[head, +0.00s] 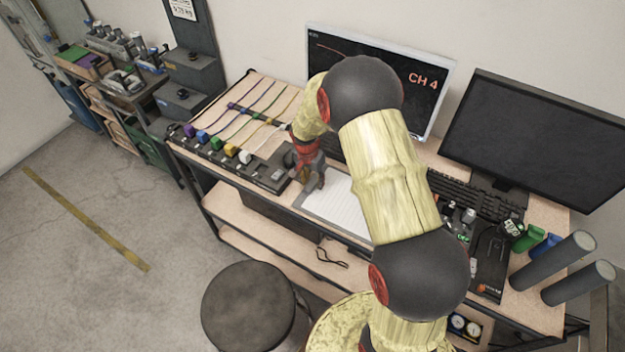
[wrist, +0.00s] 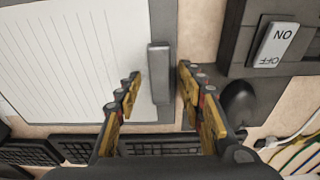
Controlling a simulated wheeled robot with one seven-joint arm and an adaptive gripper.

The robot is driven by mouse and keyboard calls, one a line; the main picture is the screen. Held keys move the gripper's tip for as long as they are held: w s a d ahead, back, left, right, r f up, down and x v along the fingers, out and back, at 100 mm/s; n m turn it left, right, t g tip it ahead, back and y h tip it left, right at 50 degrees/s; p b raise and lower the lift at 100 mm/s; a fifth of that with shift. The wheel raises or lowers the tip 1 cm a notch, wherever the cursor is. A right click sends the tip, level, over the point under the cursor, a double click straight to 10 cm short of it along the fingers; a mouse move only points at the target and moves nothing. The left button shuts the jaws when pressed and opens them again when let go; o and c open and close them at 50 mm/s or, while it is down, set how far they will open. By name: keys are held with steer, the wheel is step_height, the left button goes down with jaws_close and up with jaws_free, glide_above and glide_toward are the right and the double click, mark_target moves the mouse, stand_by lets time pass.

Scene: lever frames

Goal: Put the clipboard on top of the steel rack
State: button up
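The clipboard (head: 340,206) lies flat on the workbench, with white lined paper on it; my arm hides part of it. In the wrist view the clipboard (wrist: 75,60) has a dark border and a grey clip (wrist: 160,75) at its right edge. My gripper (head: 314,186) is at the clip end of the clipboard. In the wrist view my gripper (wrist: 160,74) is open, with one finger over the board and the other by its edge. I see no contact. A dark metal shelf unit (head: 133,88) at upper left may be the steel rack; I cannot tell for sure.
A power strip (head: 230,160) with coloured plugs lies left of the clipboard. Behind are a monitor (head: 425,78), a second dark monitor (head: 545,130) and a keyboard (head: 475,197). A round stool (head: 250,305) stands in front. The floor at left is clear.

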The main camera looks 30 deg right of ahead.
steer(key=s+a+r+n+t, duration=0.1)
steer(key=s+a+r, duration=0.15)
steer(key=r, duration=0.85)
steer(key=s+a+r+n, duration=0.2)
steer(key=s+r, duration=0.1)
steer(key=r, duration=0.8)
steer(key=s+a+r+n+t, duration=0.1)
steer(key=s+r, duration=0.3)
steer(key=s, duration=0.4)
steer(key=s+a+r+n+t+y, duration=0.1)
steer(key=s+a+r+n, duration=0.3)
steer(key=s, duration=0.4)
steer(key=s+a+r+n+t, duration=0.1)
steer(key=s+a+r+n, duration=0.1)
steer(key=s+r, duration=0.3)
steer(key=s+n, duration=0.1)
steer(key=s, duration=0.1)
steer(key=shift+s+a+r+t+y, duration=0.2)
steer(key=shift+s+r+t+y, duration=0.1)
steer(key=shift+s+r, duration=0.1)
steer(key=shift+f, duration=0.15)
